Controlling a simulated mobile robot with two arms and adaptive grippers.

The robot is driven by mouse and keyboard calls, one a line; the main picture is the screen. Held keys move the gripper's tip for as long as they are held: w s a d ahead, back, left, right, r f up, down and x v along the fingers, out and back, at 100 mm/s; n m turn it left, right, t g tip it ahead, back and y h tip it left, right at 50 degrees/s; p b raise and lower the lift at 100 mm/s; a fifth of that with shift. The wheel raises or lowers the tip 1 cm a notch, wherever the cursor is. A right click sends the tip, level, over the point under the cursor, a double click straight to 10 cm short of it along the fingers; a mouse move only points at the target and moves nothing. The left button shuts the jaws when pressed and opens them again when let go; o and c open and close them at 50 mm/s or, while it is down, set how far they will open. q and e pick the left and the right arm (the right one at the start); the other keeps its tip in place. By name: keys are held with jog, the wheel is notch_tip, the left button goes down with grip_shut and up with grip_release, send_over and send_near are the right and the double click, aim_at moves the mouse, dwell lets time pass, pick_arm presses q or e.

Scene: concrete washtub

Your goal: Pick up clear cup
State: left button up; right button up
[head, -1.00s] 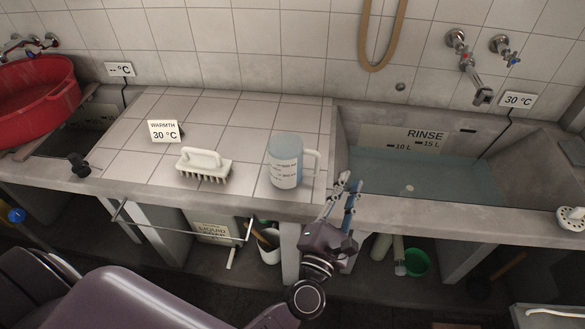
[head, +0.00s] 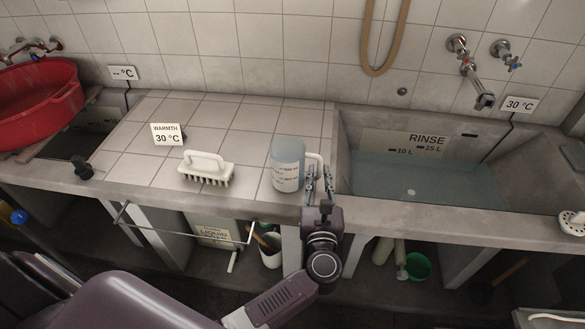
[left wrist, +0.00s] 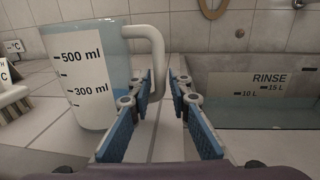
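The clear cup (head: 287,165) is a see-through measuring jug with a white volume label and a white handle on its right side. It stands upright on the tiled counter, left of the rinse basin. My left gripper (head: 319,184) is at the handle, with its fingers pointing toward the wall. In the left wrist view the jug (left wrist: 92,85) is at the left, and its handle (left wrist: 156,62) comes down near the left finger. The blue-padded fingers of the left gripper (left wrist: 166,95) are apart with a gap between them. My right gripper is not in view.
A white scrub brush (head: 207,169) and a warmth sign (head: 167,134) stand left of the jug. The rinse basin (head: 425,208) with water is to the right. A red tub (head: 38,103) sits at far left. A tap (head: 478,85) juts from the wall.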

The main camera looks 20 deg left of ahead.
pick_arm(q)
jog(key=shift+w+a, duration=0.1)
jog(key=shift+w, duration=0.2)
jog(key=shift+c, duration=0.7)
grip_shut()
jog(key=shift+r, duration=0.15)
